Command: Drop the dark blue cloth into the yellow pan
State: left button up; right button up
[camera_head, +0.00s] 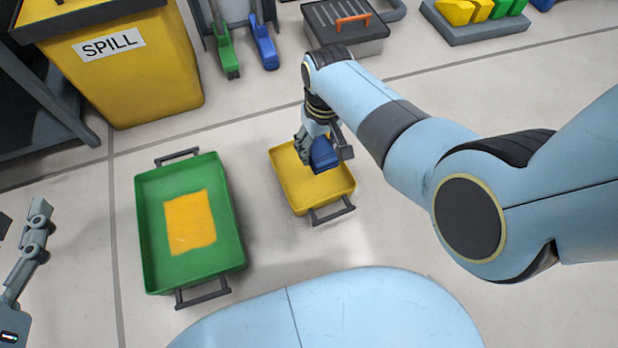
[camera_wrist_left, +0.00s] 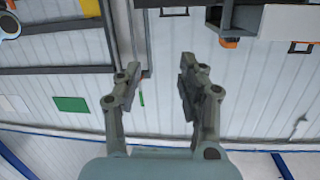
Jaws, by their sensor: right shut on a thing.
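The yellow pan (camera_head: 292,190) is a shallow tray with dark handles on the floor near the middle of the head view. My right gripper (camera_head: 325,157) is shut on the dark blue cloth (camera_head: 323,150), which is bunched between its fingers. The gripper and cloth appear over the pan, covering part of its inside; the exact height cannot be told. My left gripper (camera_head: 22,216) is partly cut off at the left edge of the head view. In the left wrist view its fingers (camera_wrist_left: 158,80) stand apart with nothing between them.
A green tray (camera_head: 240,235) with an orange-yellow patch (camera_head: 189,222) inside lies left of the pan. A yellow SPILL bin (camera_head: 150,75) stands behind. Green and blue brushes (camera_head: 265,48), a grey box with an orange handle (camera_head: 365,45) and a rack of coloured pieces (camera_head: 485,32) are farther back.

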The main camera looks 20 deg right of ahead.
notch_tip(320, 180, down, 2)
jog(key=shift+f+b, duration=0.1)
jog(key=shift+b, duration=0.85)
jog(key=shift+f+b, duration=0.85)
jog(key=shift+f, duration=0.05)
pick_arm(q)
notch_tip(320, 180, up, 22)
jog(key=w+d+m+t+h, duration=0.2)
jog(key=m+t+h, duration=0.2)
jog(key=t, duration=0.6)
jog(key=shift+w+d+h, duration=0.2)
jog(key=shift+d+h, duration=0.15)
jog(key=shift+h, duration=0.85)
pick_arm(e)
jog(key=o, duration=1.3)
